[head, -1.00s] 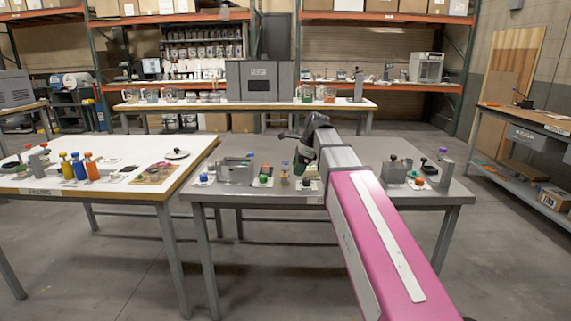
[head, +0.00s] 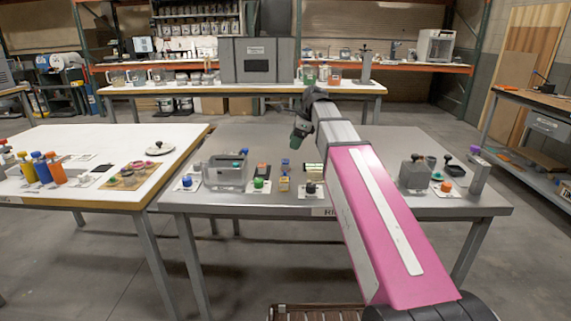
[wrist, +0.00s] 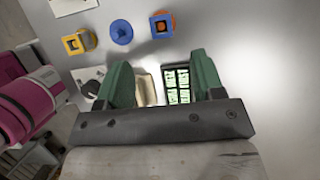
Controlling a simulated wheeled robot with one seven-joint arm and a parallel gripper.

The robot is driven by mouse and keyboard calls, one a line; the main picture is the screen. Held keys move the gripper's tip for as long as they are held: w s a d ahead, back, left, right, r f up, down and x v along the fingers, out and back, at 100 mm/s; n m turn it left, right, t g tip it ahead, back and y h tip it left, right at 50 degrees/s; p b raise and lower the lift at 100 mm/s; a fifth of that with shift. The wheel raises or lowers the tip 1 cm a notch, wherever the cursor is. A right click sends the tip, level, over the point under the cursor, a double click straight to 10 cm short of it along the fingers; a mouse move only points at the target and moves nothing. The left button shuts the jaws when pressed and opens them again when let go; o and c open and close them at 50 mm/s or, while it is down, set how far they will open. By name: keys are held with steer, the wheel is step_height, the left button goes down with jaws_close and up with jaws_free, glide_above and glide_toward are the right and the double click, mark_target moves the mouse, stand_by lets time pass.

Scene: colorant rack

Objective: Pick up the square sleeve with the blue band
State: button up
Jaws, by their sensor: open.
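A blue square piece with an orange centre (wrist: 162,23) and a round blue piece (wrist: 122,32) lie farther right there. My gripper (head: 298,134) hangs above the table, behind the yellow sleeve in the head view. In the wrist view my gripper's green fingers (wrist: 163,78) are apart and hold nothing. A beige piece and a dark tray with green-white cells show below and between them.
A black knob on a white card (head: 310,188) stands right of the sleeve, and a green knob (head: 258,184) left of it. A grey block (head: 416,172) is at right. The grey table's back is mostly clear.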

mark_target(285, 162)
steer(key=x, duration=1)
steer(key=shift+d, duration=0.15)
steer(key=c, duration=1)
